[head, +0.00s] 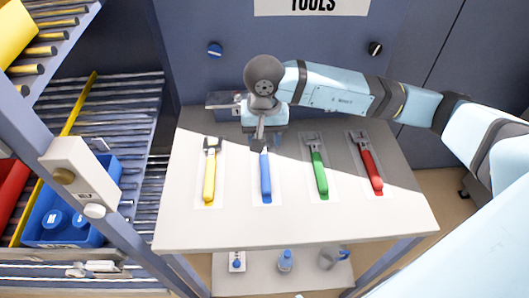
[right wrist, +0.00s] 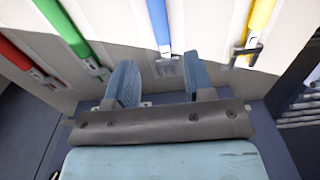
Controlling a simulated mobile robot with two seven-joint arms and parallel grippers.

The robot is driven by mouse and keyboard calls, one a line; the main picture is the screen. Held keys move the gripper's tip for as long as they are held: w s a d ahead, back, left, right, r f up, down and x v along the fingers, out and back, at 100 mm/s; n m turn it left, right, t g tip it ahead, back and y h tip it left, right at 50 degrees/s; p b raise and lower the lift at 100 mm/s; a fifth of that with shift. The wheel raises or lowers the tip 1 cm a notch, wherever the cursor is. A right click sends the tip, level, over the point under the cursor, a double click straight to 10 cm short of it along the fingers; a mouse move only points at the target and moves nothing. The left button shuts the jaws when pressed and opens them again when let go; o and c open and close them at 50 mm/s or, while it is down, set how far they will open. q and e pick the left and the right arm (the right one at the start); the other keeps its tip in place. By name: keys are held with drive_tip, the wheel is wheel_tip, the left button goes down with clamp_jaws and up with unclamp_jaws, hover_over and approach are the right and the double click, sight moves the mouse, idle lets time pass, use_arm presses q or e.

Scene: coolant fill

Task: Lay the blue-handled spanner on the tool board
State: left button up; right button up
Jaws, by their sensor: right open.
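The blue-handled spanner (head: 266,175) lies on a pale mat on the light table (head: 230,222), between the yellow-handled spanner (head: 210,175) and the green-handled spanner (head: 319,175). My right gripper (head: 262,135) is at the far end of the blue-handled spanner, hiding part of its metal head. In the right wrist view its two blue fingers (right wrist: 160,82) are apart, with the blue-handled spanner (right wrist: 159,22) running toward the gap between them. I cannot tell how high the fingers are above it. My left gripper is not in view. I cannot tell which surface is the tool board.
A red-handled spanner (head: 370,168) lies at the right of the row. A "TOOLS" sign (head: 312,6) hangs on the dark blue back panel (head: 320,45). A rack with a blue crate (head: 65,238) stands left. A blue bottle (head: 286,260) stands on the lower shelf. The table's front strip is clear.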

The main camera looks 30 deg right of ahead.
wheel_tip(320, 180, up, 3)
drive_tip(key=shift+r, duration=0.1)
idle(0.5)
